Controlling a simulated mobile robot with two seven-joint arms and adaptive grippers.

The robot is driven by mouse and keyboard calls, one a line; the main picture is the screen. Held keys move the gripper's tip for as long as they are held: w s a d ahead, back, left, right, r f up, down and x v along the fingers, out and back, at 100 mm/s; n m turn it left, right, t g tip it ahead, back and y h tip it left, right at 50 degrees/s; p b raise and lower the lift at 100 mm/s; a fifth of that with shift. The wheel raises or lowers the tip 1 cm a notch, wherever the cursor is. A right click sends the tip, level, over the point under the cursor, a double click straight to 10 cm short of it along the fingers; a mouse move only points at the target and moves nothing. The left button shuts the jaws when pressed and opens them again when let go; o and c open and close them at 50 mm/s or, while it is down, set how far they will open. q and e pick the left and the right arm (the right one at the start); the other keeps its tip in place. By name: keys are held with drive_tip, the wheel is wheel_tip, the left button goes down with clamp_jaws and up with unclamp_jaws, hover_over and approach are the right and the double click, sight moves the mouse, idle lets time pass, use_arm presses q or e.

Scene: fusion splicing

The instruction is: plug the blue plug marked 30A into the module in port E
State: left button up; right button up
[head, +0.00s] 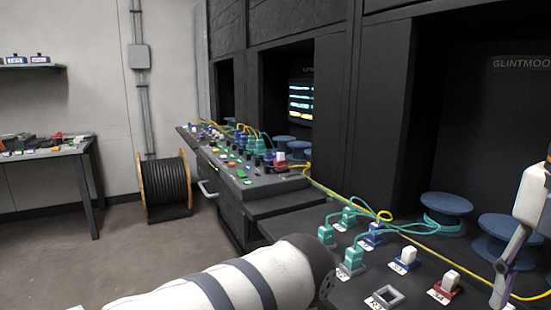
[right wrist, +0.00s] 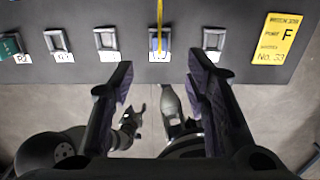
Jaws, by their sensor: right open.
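No readable 30A mark or port E letter shows. In the head view a blue plug with a white top (head: 404,259) stands on the near bench, and a blue plug (head: 375,235) with a yellow cable is behind it; I cannot tell whether either is 30A. An empty grey square frame (head: 385,297) lies at the near edge. My right gripper (right wrist: 160,85) is open and empty in the right wrist view, its fingers pointing at a row of grey square-framed pieces. A small two-pronged dark shape (right wrist: 133,118) below may be my left gripper; its state is unclear.
Teal plugs (head: 351,261) with cables and a red plug with white top (head: 443,287) crowd the bench. Blue spools (head: 447,207) stand behind. A cable drum (head: 165,185) stands on open floor.

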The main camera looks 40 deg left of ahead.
drive_tip(key=shift+s, duration=0.1)
drive_tip(key=shift+f, duration=0.3)
drive_tip(key=f+b, duration=0.4)
drive_tip(key=f, duration=0.1)
drive_tip(key=shift+w+f, duration=0.15)
drive_tip(key=shift+w, duration=0.05)
drive_tip(key=shift+f, duration=0.2)
drive_tip(key=shift+s+f, duration=0.1)
drive_tip(key=shift+f, duration=0.2)
use_arm(q)
drive_tip(key=shift+g, duration=0.8)
drive_tip(key=shift+s+f+p, duration=0.3)
drive_tip(key=shift+s+f, duration=1.6)
drive_tip(key=shift+f, duration=0.15)
use_arm(e)
drive_tip(key=shift+f, duration=1.1)
use_arm(q)
drive_tip(key=shift+w+r, duration=0.1)
drive_tip(key=shift+r, duration=0.05)
drive_tip(key=shift+w+r+p, duration=0.45)
drive_tip(key=shift+p, duration=0.1)
use_arm(e)
drive_tip(key=shift+r, duration=0.1)
